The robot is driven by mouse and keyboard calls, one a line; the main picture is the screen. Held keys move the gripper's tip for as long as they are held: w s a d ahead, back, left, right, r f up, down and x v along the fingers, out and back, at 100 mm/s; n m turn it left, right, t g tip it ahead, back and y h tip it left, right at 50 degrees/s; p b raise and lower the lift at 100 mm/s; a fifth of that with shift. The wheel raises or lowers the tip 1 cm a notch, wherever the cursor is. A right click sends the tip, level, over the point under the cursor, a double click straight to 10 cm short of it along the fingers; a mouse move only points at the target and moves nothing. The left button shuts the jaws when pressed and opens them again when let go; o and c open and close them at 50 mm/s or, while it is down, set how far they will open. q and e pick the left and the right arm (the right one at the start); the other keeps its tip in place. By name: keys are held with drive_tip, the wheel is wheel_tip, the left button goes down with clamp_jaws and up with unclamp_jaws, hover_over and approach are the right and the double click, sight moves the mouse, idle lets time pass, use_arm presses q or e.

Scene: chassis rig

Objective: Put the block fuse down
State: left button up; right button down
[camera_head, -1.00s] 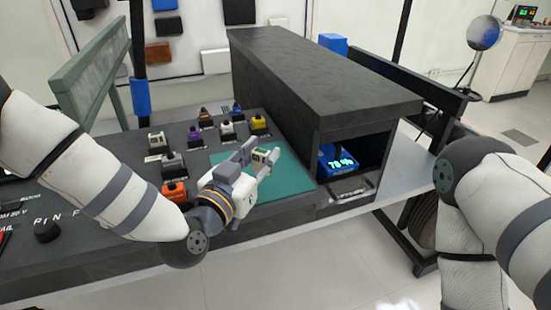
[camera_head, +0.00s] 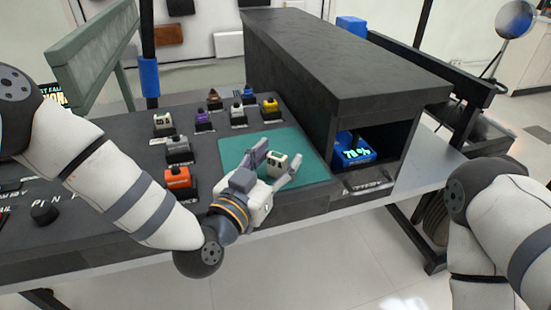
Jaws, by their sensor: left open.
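The block fuse (camera_head: 277,162), a small pale block with dark markings, stands on or just above the green mat (camera_head: 310,172); I cannot see its base clearly. My left gripper (camera_head: 274,164) is open, with one finger on each side of the block fuse and a visible gap on the right. Its palm hides part of the mat at the front. My right arm shows at the right edge, but its gripper is out of view.
Several colored fuses sit in sockets left of and behind the mat, including an orange one (camera_head: 177,177) and a yellow one (camera_head: 270,105). A dark shelf box (camera_head: 340,60) rises right of the mat, with a blue display device (camera_head: 353,153) inside. The mat's back is clear.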

use_arm(q)
drive_tip(key=shift+r, duration=0.25)
drive_tip(key=p+v, duration=0.1)
drive_tip(key=v, duration=1.1)
drive_tip(key=s+a+f+n+g+y, duration=0.1)
drive_tip(key=s+a+f+g+y, duration=0.15)
drive_tip(key=s+f+g, duration=0.55)
drive_tip(key=s+a+f+n+g+y, duration=0.1)
drive_tip(key=s+a+f+g+y, duration=0.15)
drive_tip(key=s+f, duration=0.95)
drive_tip(key=s+a+f+n+g+y, duration=0.1)
drive_tip(key=s+a+f+n+g, duration=0.1)
drive_tip(key=s, duration=0.5)
drive_tip(key=s+a+f+n+g+y, duration=0.2)
drive_tip(key=s+a+f+g, duration=0.2)
drive_tip(key=s+a+g, duration=0.2)
drive_tip(key=s+a, duration=0.2)
drive_tip(key=a, duration=0.1)
